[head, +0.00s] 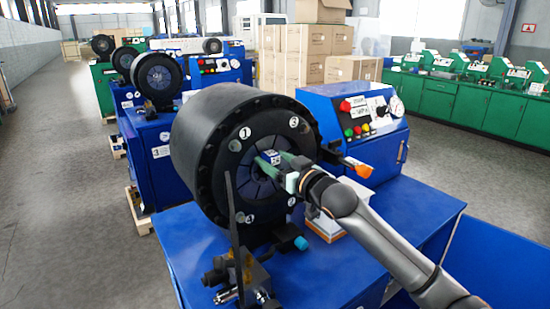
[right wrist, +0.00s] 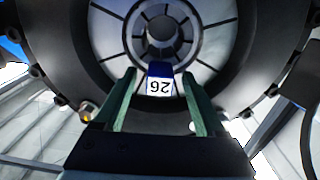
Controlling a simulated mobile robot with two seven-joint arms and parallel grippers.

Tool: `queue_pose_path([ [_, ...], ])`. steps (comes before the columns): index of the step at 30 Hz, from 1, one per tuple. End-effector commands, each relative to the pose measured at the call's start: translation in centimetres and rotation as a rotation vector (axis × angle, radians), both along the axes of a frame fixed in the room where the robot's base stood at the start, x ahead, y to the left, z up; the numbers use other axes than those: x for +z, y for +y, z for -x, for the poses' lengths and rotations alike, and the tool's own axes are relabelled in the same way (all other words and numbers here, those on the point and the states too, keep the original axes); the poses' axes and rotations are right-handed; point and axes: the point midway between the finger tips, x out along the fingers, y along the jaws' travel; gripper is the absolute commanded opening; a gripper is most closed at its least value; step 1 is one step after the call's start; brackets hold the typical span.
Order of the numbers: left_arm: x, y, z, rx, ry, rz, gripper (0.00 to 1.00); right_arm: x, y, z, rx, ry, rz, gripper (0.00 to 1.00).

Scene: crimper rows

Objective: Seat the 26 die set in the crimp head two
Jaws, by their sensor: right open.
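The 26 die set (right wrist: 159,84) is a small blue piece with a white label reading 26, upside down in the right wrist view. It sits at the lower edge of the central opening in the crimp head (head: 200,130), a large black drum with round markers 1, 3 and 4 on its face. The die set also shows small in the head view (head: 271,156). My right gripper (right wrist: 159,75) is open, its green fingers either side of the die set with gaps visible. How deep the die set sits is unclear. My left gripper is not in view.
A control box (head: 355,120) with buttons and a gauge stands right of the head. An orange-tipped handle (head: 356,166) is close to my right arm. A black upright lever and fittings (head: 238,275) stand in front. More crimpers (head: 157,77) line up behind at left.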

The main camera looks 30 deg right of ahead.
Motion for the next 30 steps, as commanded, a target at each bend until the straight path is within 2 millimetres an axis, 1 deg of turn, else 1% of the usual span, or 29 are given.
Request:
queue_pose_path([
  [1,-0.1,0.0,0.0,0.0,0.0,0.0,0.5,-0.5,0.0,0.0,0.0,0.008,-0.001,0.72],
  [4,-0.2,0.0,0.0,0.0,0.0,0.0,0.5,-0.4,0.0,0.4,0.001,0.004,-0.001,0.72],
  [7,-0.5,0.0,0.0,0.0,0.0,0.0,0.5,-0.3,-0.1,1.3,0.0,0.001,0.0,0.72],
  [11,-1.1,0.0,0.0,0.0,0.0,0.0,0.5,-0.3,-0.2,3.5,0.002,-0.003,0.003,0.72],
  [18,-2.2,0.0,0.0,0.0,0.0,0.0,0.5,-0.2,-0.5,7.8,0.004,-0.007,0.003,0.72],
  [21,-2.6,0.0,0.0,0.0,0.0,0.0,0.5,-0.1,-0.7,9.3,0.002,-0.008,0.002,0.72],
  [24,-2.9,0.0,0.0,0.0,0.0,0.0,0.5,0.0,-0.8,10.6,0.003,-0.01,0.001,0.72],
  [30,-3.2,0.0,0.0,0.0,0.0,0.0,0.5,0.2,-0.9,12.1,0.003,-0.013,0.0,0.72],
])
